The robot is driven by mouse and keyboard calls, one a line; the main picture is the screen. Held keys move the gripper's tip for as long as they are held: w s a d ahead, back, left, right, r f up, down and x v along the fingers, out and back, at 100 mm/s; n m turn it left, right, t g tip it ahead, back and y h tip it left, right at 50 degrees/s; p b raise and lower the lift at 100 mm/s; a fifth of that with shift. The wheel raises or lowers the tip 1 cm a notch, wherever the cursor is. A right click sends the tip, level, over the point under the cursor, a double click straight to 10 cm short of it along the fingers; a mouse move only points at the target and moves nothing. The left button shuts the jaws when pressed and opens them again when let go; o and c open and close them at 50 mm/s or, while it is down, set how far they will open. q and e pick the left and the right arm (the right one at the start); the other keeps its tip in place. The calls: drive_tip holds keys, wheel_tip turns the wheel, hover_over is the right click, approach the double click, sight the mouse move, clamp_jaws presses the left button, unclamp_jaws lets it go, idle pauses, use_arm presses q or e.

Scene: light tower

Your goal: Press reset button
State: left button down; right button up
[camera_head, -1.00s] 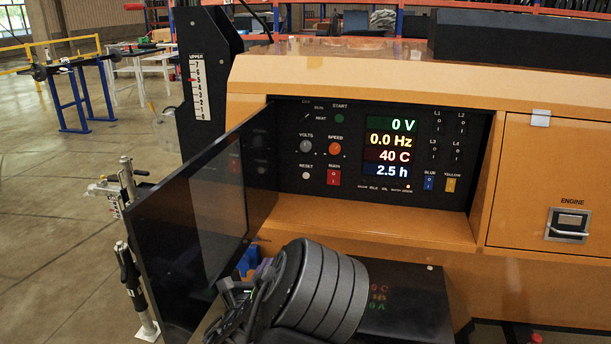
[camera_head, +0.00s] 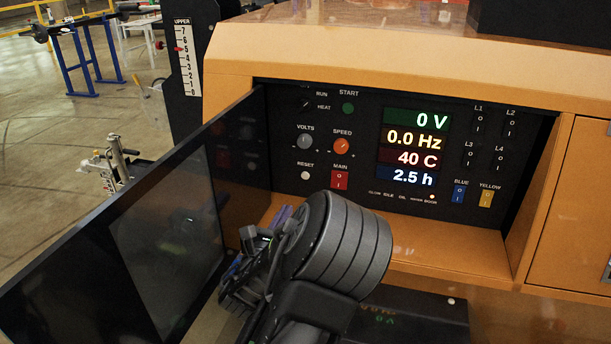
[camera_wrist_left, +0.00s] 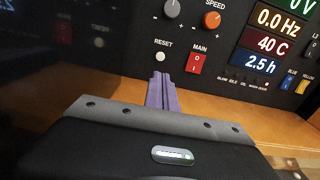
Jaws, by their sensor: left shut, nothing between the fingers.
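The white round reset button (camera_head: 305,174) sits at the lower left of the black control panel (camera_head: 365,100), under the label RESET. It also shows in the left wrist view (camera_wrist_left: 160,57), just above my fingertips in the picture. My left gripper (camera_head: 284,214) is below and in front of the button in the head view, partly hidden by my own arm. In the wrist view its purple fingers (camera_wrist_left: 161,78) are together and empty, pointing toward the panel. I cannot tell the exact gap to the button. My right gripper is not in view.
The red MAIN switch (camera_head: 340,179) is just right of the button, with the VOLTS knob (camera_head: 304,141) and orange SPEED knob (camera_head: 342,146) above. The open dark door (camera_head: 150,240) stands close on the left. An orange ledge (camera_head: 440,258) runs below the panel.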

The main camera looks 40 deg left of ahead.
use_arm(q)
drive_tip(key=shift+s+r, duration=0.1)
drive_tip(key=shift+s, duration=0.05)
drive_tip(key=p, duration=0.7)
approach(305, 176)
drive_tip(key=x, duration=0.5)
drive_tip(key=shift+w+a, duration=0.15)
drive_tip(key=shift+w, duration=0.1)
drive_tip(key=shift+w+a, duration=0.2)
drive_tip(key=shift+w, duration=0.4)
